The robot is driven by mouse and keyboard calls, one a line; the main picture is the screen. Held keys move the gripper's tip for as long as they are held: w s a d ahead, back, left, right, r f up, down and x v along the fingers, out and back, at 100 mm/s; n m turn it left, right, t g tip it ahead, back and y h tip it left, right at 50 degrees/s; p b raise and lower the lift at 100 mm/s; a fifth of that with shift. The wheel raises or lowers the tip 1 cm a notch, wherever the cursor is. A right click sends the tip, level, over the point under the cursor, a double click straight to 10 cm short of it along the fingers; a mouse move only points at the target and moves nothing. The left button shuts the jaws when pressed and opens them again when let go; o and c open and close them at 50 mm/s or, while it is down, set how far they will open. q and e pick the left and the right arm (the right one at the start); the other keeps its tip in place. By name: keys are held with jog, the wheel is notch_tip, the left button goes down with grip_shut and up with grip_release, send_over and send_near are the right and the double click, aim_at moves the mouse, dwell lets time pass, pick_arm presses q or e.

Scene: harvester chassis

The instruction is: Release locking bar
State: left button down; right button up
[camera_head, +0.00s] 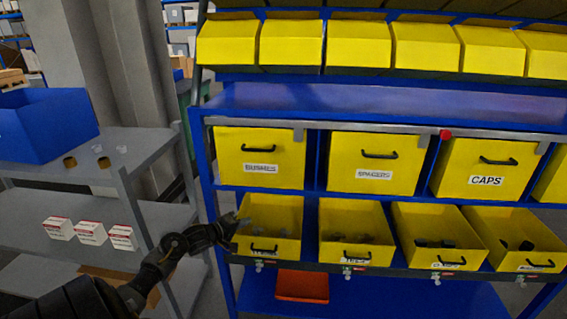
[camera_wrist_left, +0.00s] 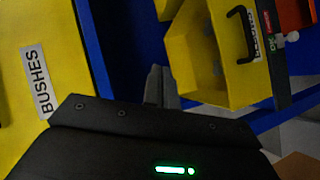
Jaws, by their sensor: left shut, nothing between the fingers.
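A grey locking bar (camera_head: 370,126) runs along the top of the upper row of yellow drawers, with grey tabs hanging over drawer fronts and a red knob (camera_head: 445,134) on it. The drawers behind it read BUSHES (camera_head: 260,158), SPACERS (camera_head: 372,162) and CAPS (camera_head: 485,168). My left gripper (camera_head: 236,222) is shut and empty, below the BUSHES drawer at the left side of an open lower bin (camera_head: 270,235). In the left wrist view its fingers (camera_wrist_left: 160,86) are together, between the BUSHES drawer (camera_wrist_left: 35,75) and that open bin (camera_wrist_left: 215,75). My right gripper is out of view.
A dark rail (camera_head: 400,273) runs along the lower open bins. A red tray (camera_head: 302,286) lies on the blue bottom shelf. At left, a grey rack (camera_head: 150,160) holds a blue crate (camera_head: 45,125) and small white boxes (camera_head: 90,233). More yellow bins (camera_head: 290,42) hang above.

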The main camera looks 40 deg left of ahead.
pick_arm(q)
notch_tip(320, 180, up, 30)
jog(key=d+n+t+h+p, duration=0.1)
jog(key=d+t+h+p, duration=0.1)
jog(key=t+h, duration=0.1)
jog(key=shift+d+r+n, duration=0.2)
jog(key=shift+d+n, duration=0.1)
jog(key=shift+d, duration=0.05)
jog(key=p, duration=0.3)
send_near(283, 138)
jog(key=w, duration=0.1)
jog(key=w+r, duration=0.1)
jog(key=w, duration=0.1)
jog(key=w+r, duration=0.1)
jog(key=shift+w+d, duration=0.25)
jog(key=w+d, duration=0.1)
jog(key=w+d+p, duration=0.1)
jog(key=shift+w+d+f, duration=0.15)
jog(key=shift+d, duration=0.1)
jog(key=shift+w+d+f+p, duration=0.1)
jog(key=shift+w+d+p, duration=0.15)
jog(key=shift+d+p, duration=0.25)
